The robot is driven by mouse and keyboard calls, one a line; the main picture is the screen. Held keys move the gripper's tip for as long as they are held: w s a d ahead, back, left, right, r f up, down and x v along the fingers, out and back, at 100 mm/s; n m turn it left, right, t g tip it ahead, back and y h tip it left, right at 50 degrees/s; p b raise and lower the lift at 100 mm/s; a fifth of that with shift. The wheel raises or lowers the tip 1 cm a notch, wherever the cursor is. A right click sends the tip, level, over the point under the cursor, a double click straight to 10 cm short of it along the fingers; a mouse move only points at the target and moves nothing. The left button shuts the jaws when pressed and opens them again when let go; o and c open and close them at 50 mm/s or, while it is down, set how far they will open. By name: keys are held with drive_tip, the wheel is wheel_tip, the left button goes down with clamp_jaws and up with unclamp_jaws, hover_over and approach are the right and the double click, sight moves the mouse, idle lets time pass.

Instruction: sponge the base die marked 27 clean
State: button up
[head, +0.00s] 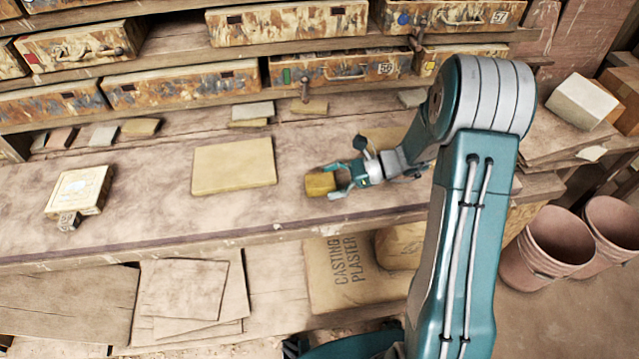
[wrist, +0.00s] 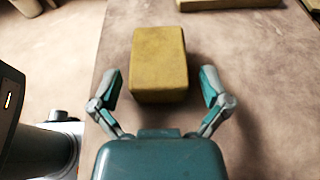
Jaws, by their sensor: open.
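A yellow-brown sponge-like block (head: 320,183) lies on the workbench, near its front edge. My gripper (head: 338,180) is open at the block, with its fingers reaching toward its sides. In the wrist view the block (wrist: 159,62) sits ahead of the palm, partly between the spread fingers of my gripper (wrist: 161,82), with a gap showing on each side. A pale square die-like block (head: 80,190) with a small tag (head: 68,221) lies at the left of the bench. The tag's number is too small to read surely, so I cannot tell if it is 27.
A flat tan slab (head: 235,165) lies on the bench (head: 150,205) between the pale block and my gripper. Small tiles (head: 103,135) line the back, below drawers (head: 180,85). A plaster bag (head: 350,270) sits below the front edge. Buckets (head: 548,245) stand at right.

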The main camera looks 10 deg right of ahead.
sight(330, 178)
drive_tip(key=shift+d, duration=0.1)
drive_tip(key=c, duration=1)
drive_tip(key=shift+o, duration=0.2)
drive_tip(key=shift+r, duration=0.1)
drive_tip(key=shift+r, duration=2.95)
drive_tip(key=shift+w, duration=0.1)
